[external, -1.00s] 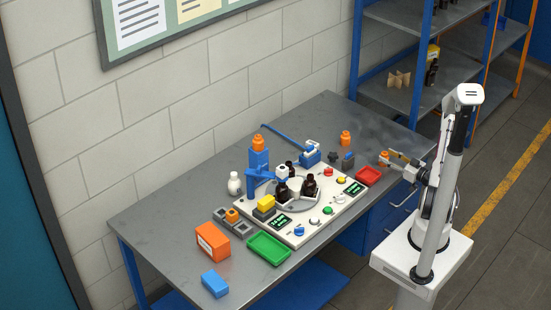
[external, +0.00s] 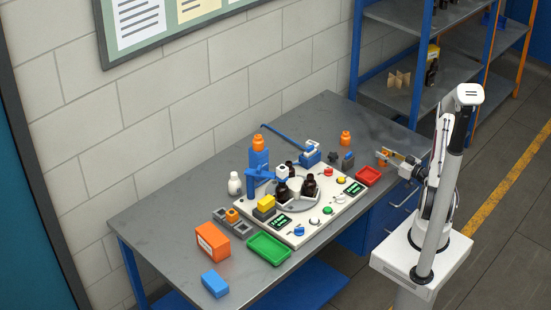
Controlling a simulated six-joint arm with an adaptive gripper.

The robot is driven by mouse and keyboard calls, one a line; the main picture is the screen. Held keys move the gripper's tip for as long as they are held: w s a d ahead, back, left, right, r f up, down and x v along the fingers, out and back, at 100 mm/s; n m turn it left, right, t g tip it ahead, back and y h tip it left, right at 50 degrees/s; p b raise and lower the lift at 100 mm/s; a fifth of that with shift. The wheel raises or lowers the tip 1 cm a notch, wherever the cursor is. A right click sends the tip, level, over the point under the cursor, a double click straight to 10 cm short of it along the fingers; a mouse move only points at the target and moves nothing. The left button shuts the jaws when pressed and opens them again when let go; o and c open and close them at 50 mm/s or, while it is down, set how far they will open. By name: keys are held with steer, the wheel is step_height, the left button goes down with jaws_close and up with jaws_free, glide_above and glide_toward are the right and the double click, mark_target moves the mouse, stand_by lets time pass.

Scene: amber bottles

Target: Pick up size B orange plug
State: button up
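A small orange plug (external: 382,162) is at the right end of the grey table, right at my gripper. My gripper (external: 384,157) reaches in from the right, with its fingers at the plug and partly covering it. I cannot tell whether the fingers are closed on it or only beside it. Another orange piece (external: 345,138) stands further back on the table. More orange pieces are on top of a blue stand (external: 259,160) and in a grey block (external: 243,229). No size marks are readable.
A red tray (external: 368,176) lies just left of my gripper. A white station board (external: 325,222) with dark bottles and buttons fills the table's middle. A green tray (external: 269,248), an orange box (external: 213,241) and a blue box (external: 215,284) are nearer the front left.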

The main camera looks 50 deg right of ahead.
mark_target(385, 153)
jaws_close()
steer(key=shift+f, duration=0.15)
steer(key=shift+r, duration=5.05)
